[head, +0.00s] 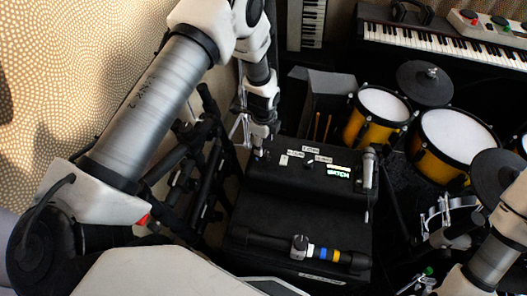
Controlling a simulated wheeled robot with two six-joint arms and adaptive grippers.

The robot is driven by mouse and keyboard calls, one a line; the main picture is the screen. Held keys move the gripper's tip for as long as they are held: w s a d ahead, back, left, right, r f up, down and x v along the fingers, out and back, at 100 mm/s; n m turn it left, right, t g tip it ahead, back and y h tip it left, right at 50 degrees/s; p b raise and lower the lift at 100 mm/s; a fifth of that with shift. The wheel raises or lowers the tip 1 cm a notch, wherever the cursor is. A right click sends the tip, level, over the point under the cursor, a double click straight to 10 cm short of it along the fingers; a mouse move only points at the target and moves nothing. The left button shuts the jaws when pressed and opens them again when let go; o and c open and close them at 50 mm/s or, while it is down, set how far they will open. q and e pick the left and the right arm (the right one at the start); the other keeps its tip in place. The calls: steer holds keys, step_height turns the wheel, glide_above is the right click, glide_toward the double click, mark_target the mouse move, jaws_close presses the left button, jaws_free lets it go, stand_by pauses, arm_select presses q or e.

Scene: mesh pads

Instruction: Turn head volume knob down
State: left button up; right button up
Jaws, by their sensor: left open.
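A black amp head (290,180) sits on a larger black cabinet (300,222). Its sloped top carries several small white labels and a green-lit label (338,172); most of the lettering is too small to read. Small controls sit among the labels, and I cannot tell which one is the volume knob. My left gripper (257,150) points down at the left end of the amp head, by its upper left corner. It is open, and whether it touches a knob is not clear. My right arm (485,268) shows at the lower right; its gripper is not visible.
A microphone (368,168) stands at the amp head's right end. A black bar with coloured bands (322,252) lies on the cabinet's front. Yellow drums (455,137) and cymbals stand right. Black stands (185,170) crowd the left. A keyboard (440,42) is behind.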

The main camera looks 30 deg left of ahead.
mark_target(264, 155)
arm_select(q)
step_height(264, 155, down, 5)
steer(key=shift+f, duration=0.1)
jaws_close()
steer(key=shift+n, duration=0.3)
